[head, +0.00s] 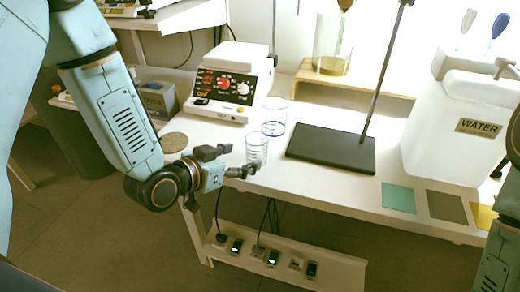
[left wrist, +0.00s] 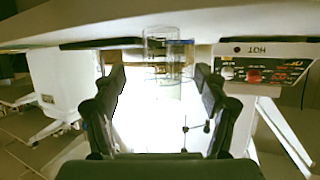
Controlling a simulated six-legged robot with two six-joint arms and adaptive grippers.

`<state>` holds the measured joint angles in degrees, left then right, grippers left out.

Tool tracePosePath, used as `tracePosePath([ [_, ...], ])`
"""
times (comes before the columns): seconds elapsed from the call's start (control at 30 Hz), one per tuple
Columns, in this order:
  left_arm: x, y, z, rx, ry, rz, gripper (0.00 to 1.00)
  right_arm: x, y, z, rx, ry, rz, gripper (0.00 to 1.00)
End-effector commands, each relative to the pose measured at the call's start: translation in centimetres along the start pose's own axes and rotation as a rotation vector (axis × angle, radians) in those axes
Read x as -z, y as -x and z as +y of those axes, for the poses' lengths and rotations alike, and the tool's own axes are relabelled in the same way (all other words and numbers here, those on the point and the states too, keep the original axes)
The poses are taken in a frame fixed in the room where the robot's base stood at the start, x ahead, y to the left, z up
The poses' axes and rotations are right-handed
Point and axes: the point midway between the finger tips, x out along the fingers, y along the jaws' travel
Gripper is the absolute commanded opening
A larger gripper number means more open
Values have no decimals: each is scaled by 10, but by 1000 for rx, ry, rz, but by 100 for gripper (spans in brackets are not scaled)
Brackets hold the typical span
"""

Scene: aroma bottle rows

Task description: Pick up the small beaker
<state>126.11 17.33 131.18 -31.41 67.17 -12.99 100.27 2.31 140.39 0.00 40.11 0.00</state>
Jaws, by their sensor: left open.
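The small beaker (head: 257,151), clear with markings, stands upright near the table's front edge in the head view. A larger clear beaker (head: 274,117) with blue edging stands just behind it, slightly right. My left gripper (head: 240,162) is open beside the small beaker, at its front left; contact cannot be told. In the left wrist view, which is upside down, the small beaker (left wrist: 156,43) shows ahead between the open fingers (left wrist: 160,82), overlapping the larger beaker (left wrist: 182,60). My right gripper is not in view.
A hot plate (head: 232,83) stands behind and left of the beakers. A black stand base (head: 330,148) with a tall rod lies to the right. A white water container (head: 455,130) is further right. A round cork-like mat (head: 174,142) lies left, near my arm.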

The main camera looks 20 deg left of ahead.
Motion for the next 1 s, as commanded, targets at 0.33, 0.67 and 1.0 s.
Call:
tracePosePath([
  [0.33,-2,-34,0,-2,-4,0,73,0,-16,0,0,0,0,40],
  [0.67,0,-73,0,-2,-1,-2,73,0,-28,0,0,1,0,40],
  [1.0,2,-75,-1,-1,1,-2,63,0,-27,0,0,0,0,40],
])
